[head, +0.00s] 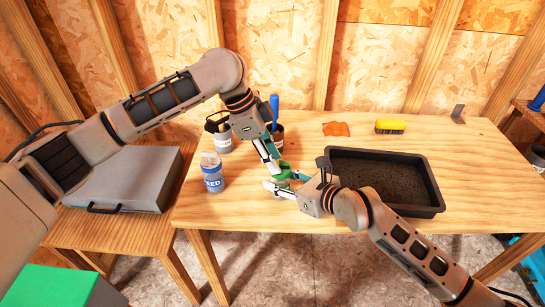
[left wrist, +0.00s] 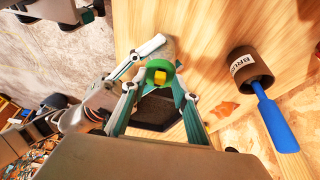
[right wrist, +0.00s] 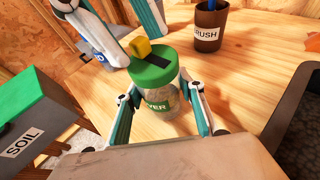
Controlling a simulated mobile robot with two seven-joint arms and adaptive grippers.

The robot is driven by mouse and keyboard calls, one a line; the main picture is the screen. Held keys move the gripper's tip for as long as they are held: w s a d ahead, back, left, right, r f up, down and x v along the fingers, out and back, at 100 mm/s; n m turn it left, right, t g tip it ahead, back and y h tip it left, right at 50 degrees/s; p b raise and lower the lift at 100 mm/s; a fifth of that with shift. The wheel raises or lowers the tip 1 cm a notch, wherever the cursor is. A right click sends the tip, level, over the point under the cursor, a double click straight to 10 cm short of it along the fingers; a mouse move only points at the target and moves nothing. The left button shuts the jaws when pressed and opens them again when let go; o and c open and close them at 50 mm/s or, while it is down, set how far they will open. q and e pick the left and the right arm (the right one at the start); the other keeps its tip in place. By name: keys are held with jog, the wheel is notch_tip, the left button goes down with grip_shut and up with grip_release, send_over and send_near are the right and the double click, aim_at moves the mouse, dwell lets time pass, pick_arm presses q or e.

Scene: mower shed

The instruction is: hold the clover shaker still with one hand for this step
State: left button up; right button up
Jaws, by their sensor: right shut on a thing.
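The clover shaker (head: 282,176) is a clear jar with a green lid, upright near the table's front edge. In the right wrist view the jar (right wrist: 178,98) shows a partly hidden label ending in "VER"; its lid has a yellow tab and a dark strip. My right gripper (head: 283,190) is shut on the jar body, a finger on each side. My left gripper (head: 272,160) is above the lid, fingers pointing down. In the left wrist view its fingers stand apart on either side of the green lid (left wrist: 158,66), apparently open; contact with the lid is unclear.
A seed bottle (head: 212,178) stands left of the shaker. A brush cup (right wrist: 207,28) with a blue-handled tool stands behind. A black soil-filled tray (head: 432,211) lies right. An orange cloth (head: 337,129) and yellow brush (head: 390,126) lie at the back. A green-topped soil box (right wrist: 30,130) is left.

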pick_arm(q)
grip_shut()
jog(key=shift+d, duration=1.25)
grip_release()
jog(key=shift+a, duration=0.1)
jog(key=shift+r, duration=0.15)
jog(key=v, duration=1.1)
jog(key=shift+a+r, duration=0.15)
jog(key=shift+r, duration=0.25)
